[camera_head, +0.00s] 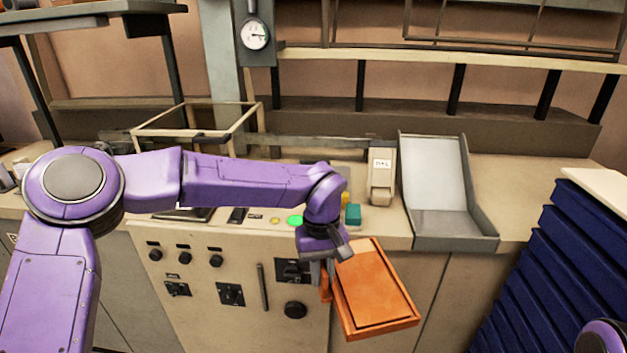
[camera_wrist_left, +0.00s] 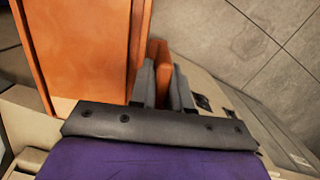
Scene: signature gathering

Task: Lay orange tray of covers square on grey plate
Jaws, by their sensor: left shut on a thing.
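The orange tray (camera_head: 412,318) hangs tilted in front of the cabinet, below the counter's front edge. A flat orange-brown layer (camera_head: 368,285) fills it; I cannot tell single covers apart. My left gripper (camera_head: 326,278) is shut on the tray's orange side grip, at its left side. In the left wrist view the fingers (camera_wrist_left: 163,88) pinch this grip (camera_wrist_left: 161,65), beside the tray (camera_wrist_left: 85,50). A grey plate-like surface with raised sides (camera_head: 435,175) stands on the counter, up and right of the tray. I cannot tell for certain whether this is the grey plate. My right gripper is out of view.
A beige device (camera_head: 381,178) stands left of the grey piece, with a teal block (camera_head: 353,214) near it. Knobs and switches (camera_head: 231,294) stick out of the cabinet front. A dark blue stack (camera_head: 545,270) stands at right. The counter right of the grey piece (camera_head: 520,190) is clear.

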